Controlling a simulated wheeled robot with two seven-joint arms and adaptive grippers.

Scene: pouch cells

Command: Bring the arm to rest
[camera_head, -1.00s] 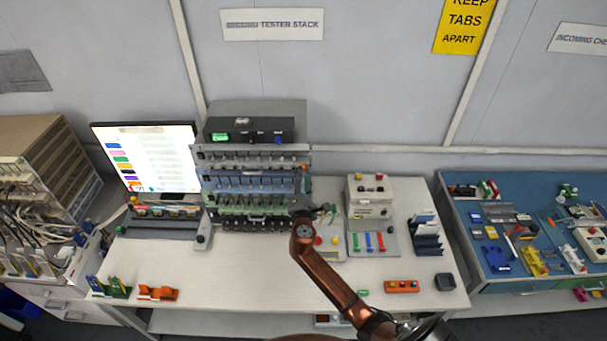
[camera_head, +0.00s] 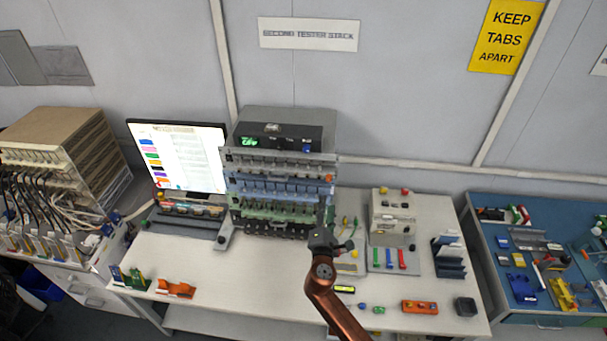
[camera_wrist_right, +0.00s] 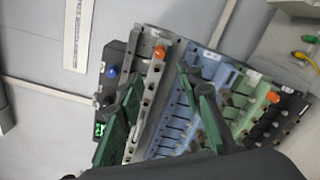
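My right arm comes in from the bottom of the head view. Its gripper (camera_head: 331,238) is above the bench, in front of the right edge of the tester stack (camera_head: 278,188). In the right wrist view, the two green fingers of the right gripper (camera_wrist_right: 158,78) are spread apart with nothing held between them. The tester stack also shows beyond the fingers in that view (camera_wrist_right: 172,122), with grey, blue and green rows. My left gripper is not in view.
The white bench (camera_head: 240,278) has clear room at front centre. A lit monitor (camera_head: 178,155) stands left of the stack. A grey-white device (camera_head: 391,218), a dark rack (camera_head: 449,258) and an orange block (camera_head: 420,307) are on the right. A blue bench (camera_head: 520,245) stands farther right.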

